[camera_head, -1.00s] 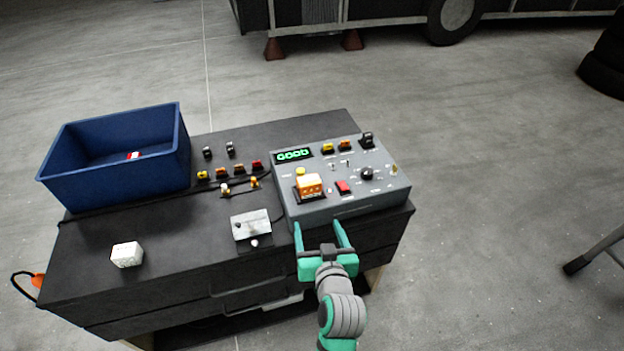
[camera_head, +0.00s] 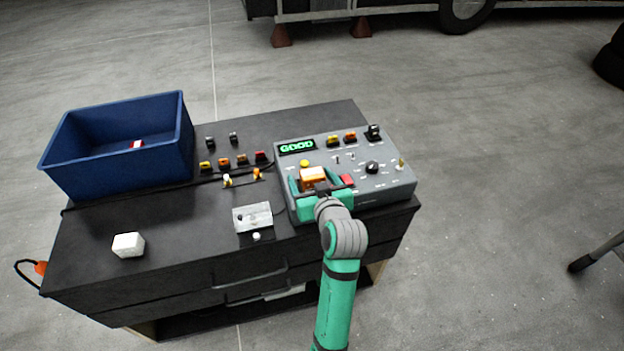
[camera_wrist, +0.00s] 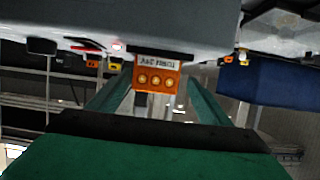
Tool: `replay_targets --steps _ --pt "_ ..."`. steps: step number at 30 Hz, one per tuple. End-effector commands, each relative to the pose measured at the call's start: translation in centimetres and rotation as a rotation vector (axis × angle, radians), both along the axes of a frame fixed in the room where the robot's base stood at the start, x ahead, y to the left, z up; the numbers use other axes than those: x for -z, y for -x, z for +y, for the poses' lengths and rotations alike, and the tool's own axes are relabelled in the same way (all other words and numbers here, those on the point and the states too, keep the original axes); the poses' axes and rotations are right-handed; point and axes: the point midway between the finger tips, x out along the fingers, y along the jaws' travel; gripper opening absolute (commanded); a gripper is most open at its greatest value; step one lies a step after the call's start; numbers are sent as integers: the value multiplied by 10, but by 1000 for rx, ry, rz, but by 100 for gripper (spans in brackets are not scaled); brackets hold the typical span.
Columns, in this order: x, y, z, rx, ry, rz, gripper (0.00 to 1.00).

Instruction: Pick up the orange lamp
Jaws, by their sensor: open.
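An orange block-shaped lamp (camera_head: 313,175) sits on the grey test panel (camera_head: 378,186). It also shows in the wrist view (camera_wrist: 157,79), with a white label and a row of round spots on its face. My gripper (camera_head: 320,184) is open at the panel's front left, with a green finger on each side of the orange block. In the wrist view the block lies between the fingers, with a gap at each side; contact is not visible. Several smaller orange and yellow lamps stand elsewhere, including an orange one (camera_head: 257,174) on the bench and one (camera_head: 350,137) on the panel's back edge.
The panel carries a green lit display (camera_head: 297,147), a yellow button (camera_head: 304,163), a red switch (camera_head: 347,181) and a black knob (camera_head: 372,167). A blue bin (camera_head: 120,177), a metal box (camera_head: 252,217) and a white block (camera_head: 128,245) are on the black bench (camera_head: 185,245).

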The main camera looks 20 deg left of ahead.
Motion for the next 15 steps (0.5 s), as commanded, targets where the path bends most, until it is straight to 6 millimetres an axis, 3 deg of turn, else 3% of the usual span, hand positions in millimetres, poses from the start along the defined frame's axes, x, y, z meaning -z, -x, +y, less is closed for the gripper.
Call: replay_targets --steps 9,15 --pt "14 -33 15 -2 1 1 72" --pt "19 -43 22 -1 0 0 72"
